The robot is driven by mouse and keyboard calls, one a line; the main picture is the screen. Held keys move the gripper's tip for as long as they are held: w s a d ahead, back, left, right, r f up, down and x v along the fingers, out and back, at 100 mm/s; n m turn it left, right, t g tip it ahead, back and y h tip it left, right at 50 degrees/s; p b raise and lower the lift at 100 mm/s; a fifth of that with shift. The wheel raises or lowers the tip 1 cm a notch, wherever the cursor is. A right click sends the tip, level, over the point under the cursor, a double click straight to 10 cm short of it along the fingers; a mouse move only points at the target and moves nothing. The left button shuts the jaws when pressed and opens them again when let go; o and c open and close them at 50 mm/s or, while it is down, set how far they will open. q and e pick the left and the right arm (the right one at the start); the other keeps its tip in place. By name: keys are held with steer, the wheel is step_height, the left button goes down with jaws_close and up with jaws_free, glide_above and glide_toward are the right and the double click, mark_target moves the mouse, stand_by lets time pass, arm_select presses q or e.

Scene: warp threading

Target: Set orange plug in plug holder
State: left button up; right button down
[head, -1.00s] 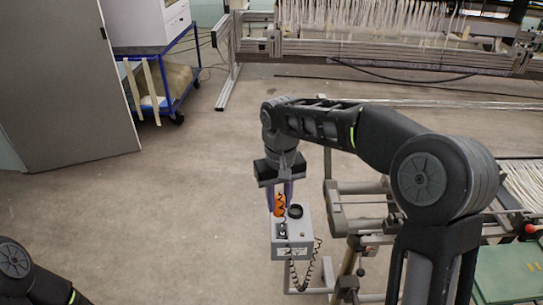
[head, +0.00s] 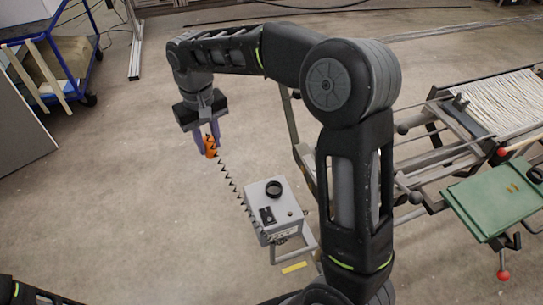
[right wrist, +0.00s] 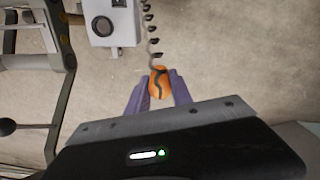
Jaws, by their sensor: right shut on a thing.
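The orange plug (head: 210,146) is between the purple fingers of my right gripper (head: 208,143), which is shut on it. It hangs in the air to the left of the grey control box. A black coiled cord (head: 228,180) runs from the plug to the box. The right wrist view also shows the plug (right wrist: 158,83) between the fingertips, with the cord beyond it. The grey box (head: 274,209) has a round black ring (head: 273,188) on top, which looks like the plug holder; it appears empty. My left gripper is not in view; only part of that arm shows at the lower left.
The box stands on a metal frame (head: 297,245) by the machine. A green panel (head: 497,199) and red knobs are at the right. A blue cart (head: 70,60) stands at the upper left. The floor left of the box is clear.

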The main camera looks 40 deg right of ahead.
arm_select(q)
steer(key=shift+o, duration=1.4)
arm_select(e)
steer(key=shift+d, duration=0.15)
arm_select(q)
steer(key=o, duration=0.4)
arm_select(e)
steer(key=s+d+f+n, duration=0.5)
steer(key=s+d+n, duration=0.5)
steer(key=n, duration=0.9)
steer(key=shift+s+d+n, duration=0.2)
steer(key=shift+d+n, duration=0.1)
steer(key=shift+d, duration=0.7)
